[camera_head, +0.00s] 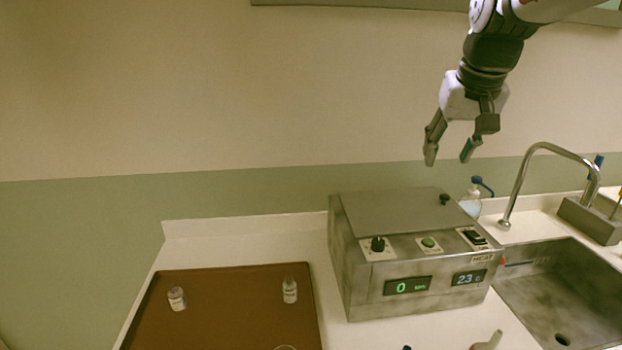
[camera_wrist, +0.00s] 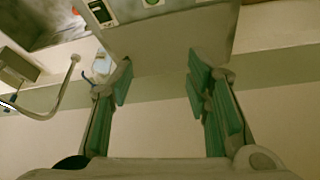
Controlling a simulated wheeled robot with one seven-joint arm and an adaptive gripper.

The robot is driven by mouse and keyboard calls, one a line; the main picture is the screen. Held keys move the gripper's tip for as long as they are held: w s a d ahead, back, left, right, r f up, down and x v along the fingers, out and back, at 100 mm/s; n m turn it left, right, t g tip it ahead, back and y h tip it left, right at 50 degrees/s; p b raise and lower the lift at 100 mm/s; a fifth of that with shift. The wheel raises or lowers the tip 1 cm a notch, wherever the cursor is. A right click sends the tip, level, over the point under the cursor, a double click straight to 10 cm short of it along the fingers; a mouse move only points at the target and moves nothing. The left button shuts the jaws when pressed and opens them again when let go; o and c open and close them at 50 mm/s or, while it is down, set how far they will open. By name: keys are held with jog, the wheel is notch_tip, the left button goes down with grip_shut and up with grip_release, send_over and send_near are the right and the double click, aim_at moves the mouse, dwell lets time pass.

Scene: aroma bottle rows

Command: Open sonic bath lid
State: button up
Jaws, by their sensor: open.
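The sonic bath (camera_head: 362,285) is a grey metal box on the white counter, with knobs, buttons and two lit displays on its front. Its flat grey lid (camera_head: 390,212) lies shut on top, with a small dark knob (camera_head: 444,199) near the right edge. My gripper (camera_head: 450,160) is open and empty, pointing down above the lid and apart from it. In the wrist view, the green-padded fingers (camera_wrist: 158,80) stand wide apart, with the lid (camera_wrist: 165,38) beyond them. The lid's knob cannot be made out clearly in the wrist view.
A brown tray (camera_head: 230,320) with two small vials (camera_head: 177,298) (camera_head: 290,290) lies left of the bath. A metal sink (camera_head: 570,290) with a curved faucet (camera_head: 545,148) is on the right. A wash bottle (camera_head: 471,203) stands behind the bath's right side.

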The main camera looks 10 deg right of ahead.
jog(key=m+b, duration=0.2)
send_near(445, 196)
jog(key=shift+g+h, duration=0.3)
jog(key=x, duration=0.5)
jog(key=p+x, duration=0.1)
jog(key=x, duration=0.2)
jog(key=shift+w+a, duration=0.15)
jog(key=shift+w, duration=0.2)
grip_shut()
